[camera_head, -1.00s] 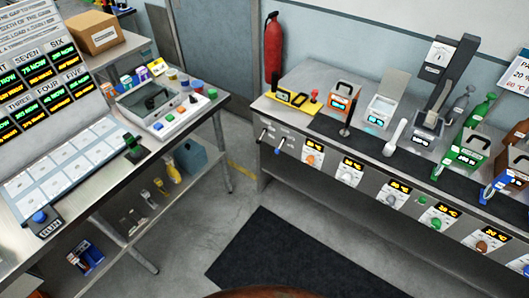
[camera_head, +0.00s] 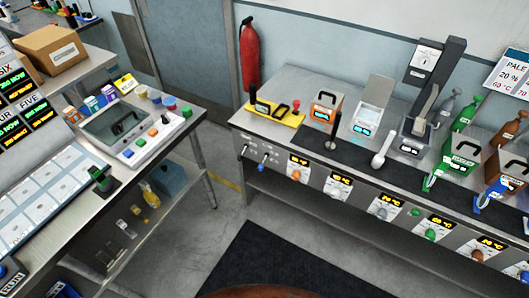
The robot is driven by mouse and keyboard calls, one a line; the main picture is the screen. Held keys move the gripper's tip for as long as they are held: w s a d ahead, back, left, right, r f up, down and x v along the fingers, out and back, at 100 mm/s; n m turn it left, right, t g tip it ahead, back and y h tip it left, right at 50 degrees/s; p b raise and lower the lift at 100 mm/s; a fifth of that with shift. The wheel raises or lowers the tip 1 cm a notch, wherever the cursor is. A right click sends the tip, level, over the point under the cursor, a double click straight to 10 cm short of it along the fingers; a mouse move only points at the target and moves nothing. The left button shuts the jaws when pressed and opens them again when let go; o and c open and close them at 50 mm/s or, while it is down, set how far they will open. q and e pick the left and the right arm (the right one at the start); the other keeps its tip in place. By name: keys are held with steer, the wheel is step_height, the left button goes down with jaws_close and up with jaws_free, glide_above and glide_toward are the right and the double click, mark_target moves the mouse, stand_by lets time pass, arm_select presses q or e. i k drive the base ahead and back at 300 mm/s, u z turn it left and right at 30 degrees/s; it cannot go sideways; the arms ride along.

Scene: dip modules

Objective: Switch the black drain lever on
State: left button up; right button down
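A small dark lever (camera_head: 244,150) sticks out of the front panel at the left end of the right-hand bench. A blue-tipped lever (camera_head: 262,164) is just right of it. An upright black-handled lever (camera_head: 333,136) stands on the dark strip on top of the same bench. A label naming the drain lever is too small to read. Neither of my grippers is in view, and nothing of mine touches these levers.
The front panel has several knobs and displays. The left table holds a grey tray (camera_head: 107,110). Floor between is clear, with a dark mat (camera_head: 290,265).

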mark_target(240, 158)
steer(key=u, duration=0.05)
steer(key=i, duration=0.65)
steer(key=u, duration=0.9)
steer(key=i, duration=0.4)
steer(key=u, duration=0.45)
